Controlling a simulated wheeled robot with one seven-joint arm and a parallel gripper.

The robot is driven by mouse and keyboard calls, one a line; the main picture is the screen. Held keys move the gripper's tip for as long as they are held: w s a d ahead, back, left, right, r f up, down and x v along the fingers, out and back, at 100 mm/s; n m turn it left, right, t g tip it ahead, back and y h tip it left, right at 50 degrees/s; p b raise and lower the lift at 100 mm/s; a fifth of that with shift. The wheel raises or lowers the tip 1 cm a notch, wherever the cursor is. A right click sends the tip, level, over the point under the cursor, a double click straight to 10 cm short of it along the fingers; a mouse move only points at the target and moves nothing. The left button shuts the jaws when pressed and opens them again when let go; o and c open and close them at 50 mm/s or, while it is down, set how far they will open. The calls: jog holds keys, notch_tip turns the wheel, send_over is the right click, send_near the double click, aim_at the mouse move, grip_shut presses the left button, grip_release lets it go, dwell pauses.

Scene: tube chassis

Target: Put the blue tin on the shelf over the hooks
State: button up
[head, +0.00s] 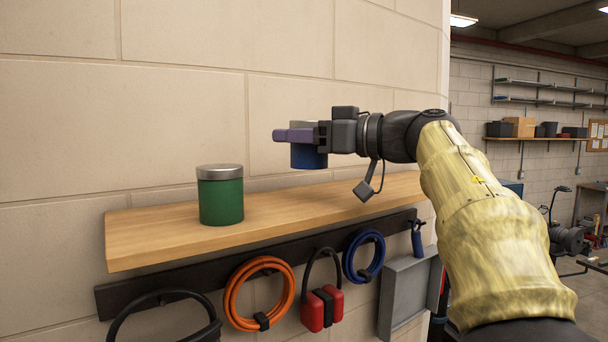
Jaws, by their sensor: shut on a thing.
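The blue tin (309,159) is in the head view, with a grey lid partly hidden behind the purple fingers. My gripper (296,135) comes in from the right and is shut on the blue tin around its upper part. The tin looks upright. It appears just above the wooden shelf (300,205); I cannot tell how large the gap is, and no contact with the board shows. The shelf is fixed to the wall above a dark rail with hooks (215,272).
A green tin (221,200) with a silver lid stands on the shelf's left part. An orange cable (232,292), red ear defenders (313,310), a blue cable (347,258) and a black cable (115,322) hang below. The board right of the green tin is clear.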

jog(key=shift+f, duration=1.1)
jog(key=shift+f, duration=0.1)
jog(key=shift+f, duration=1.75)
jog(key=shift+f, duration=0.15)
jog(key=o, duration=1.1)
jog(key=shift+d, duration=0.1)
jog(key=shift+s, duration=0.1)
